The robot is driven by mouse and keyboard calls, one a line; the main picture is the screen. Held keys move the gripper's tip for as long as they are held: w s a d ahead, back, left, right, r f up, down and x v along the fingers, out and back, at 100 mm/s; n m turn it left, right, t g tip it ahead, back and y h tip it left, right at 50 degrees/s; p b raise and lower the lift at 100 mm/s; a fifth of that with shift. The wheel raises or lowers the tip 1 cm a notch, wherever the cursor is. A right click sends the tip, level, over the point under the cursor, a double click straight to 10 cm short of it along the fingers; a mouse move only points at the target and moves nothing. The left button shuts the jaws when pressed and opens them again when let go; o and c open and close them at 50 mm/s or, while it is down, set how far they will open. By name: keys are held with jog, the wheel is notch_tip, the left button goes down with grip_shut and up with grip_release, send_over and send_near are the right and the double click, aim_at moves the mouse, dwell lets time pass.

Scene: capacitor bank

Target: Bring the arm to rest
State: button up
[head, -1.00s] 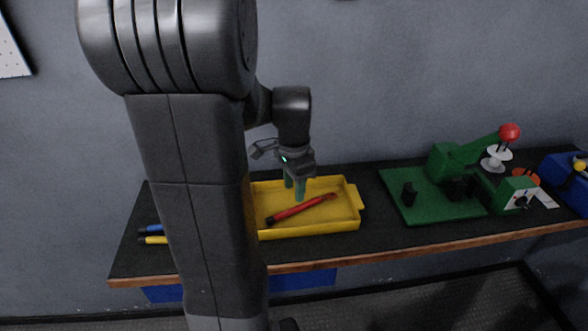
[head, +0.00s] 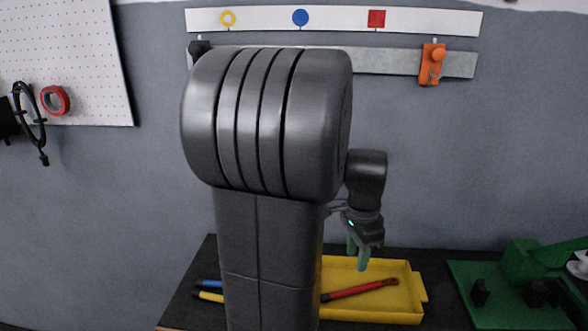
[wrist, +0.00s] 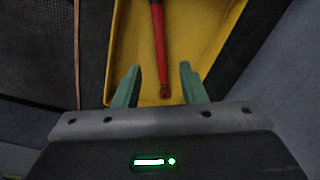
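My gripper (head: 358,255) hangs over the yellow tray on the bench, its fingers pointing down. In the wrist view my gripper (wrist: 155,88) has its two green fingers apart with nothing between them. The red tool (head: 360,290) lies in the yellow tray (head: 422,298), below the fingers. The wrist view also shows the red tool (wrist: 158,45) beyond the fingertips, inside the yellow tray (wrist: 120,55). My arm's large grey links cover the middle of the head view and hide part of the tray and bench.
Tools with blue and yellow handles (head: 208,290) lie left of the tray on the dark bench (head: 200,268). A green fixture (head: 510,285) stands at right. On the wall are a rail with an orange lock-like item (head: 432,65), a marked strip (head: 335,20) and a pegboard (head: 65,60).

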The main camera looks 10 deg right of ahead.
aim_at(352, 288)
notch_tip(352, 288, down, 10)
jog(key=shift+f, duration=0.1)
jog(key=shift+w+d+r, duration=0.1)
jog(key=shift+r, duration=1.15)
jog(key=shift+f, duration=0.1)
